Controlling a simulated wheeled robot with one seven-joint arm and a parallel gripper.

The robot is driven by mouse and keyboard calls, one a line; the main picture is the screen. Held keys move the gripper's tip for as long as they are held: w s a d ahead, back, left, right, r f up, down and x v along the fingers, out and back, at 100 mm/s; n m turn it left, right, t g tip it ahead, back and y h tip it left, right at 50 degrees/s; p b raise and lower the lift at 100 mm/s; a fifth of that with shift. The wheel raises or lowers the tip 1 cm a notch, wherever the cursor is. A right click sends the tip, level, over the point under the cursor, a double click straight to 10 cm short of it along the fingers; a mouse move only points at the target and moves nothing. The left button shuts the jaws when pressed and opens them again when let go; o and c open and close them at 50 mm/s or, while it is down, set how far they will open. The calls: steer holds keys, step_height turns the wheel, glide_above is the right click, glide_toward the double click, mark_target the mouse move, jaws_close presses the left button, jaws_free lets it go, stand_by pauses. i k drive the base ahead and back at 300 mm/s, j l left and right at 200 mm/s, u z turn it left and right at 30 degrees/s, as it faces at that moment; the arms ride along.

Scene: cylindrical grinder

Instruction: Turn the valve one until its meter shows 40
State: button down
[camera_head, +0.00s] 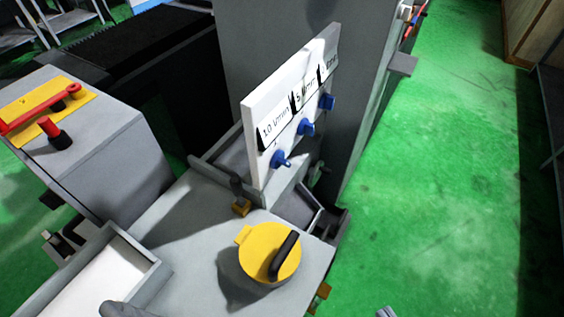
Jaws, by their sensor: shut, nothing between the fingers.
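A white upright panel (290,92) carries three meters in a row. The nearest meter (275,128) seems to read 10, the middle meter (304,94) seems to read 5, and the far meter (328,66) is too small to read. Below each is a blue valve knob: the near knob (280,159), the middle knob (305,127) and the far knob (327,101). I cannot tell which is valve one. What look like the grey fingertips of my gripper (386,312) show at the bottom edge, shut and empty, well apart from the knobs.
A yellow round knob with a black handle (270,252) stands on the grey machine top in front of the panel. A grey box (95,150) with a red lever (40,108) is at left. Green floor (430,170) is clear at right.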

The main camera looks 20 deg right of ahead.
mark_target(277, 160)
steer(key=i+l, duration=0.1)
steer(key=l, duration=0.7)
steer(key=i+l+u, duration=0.1)
steer(key=l, duration=0.7)
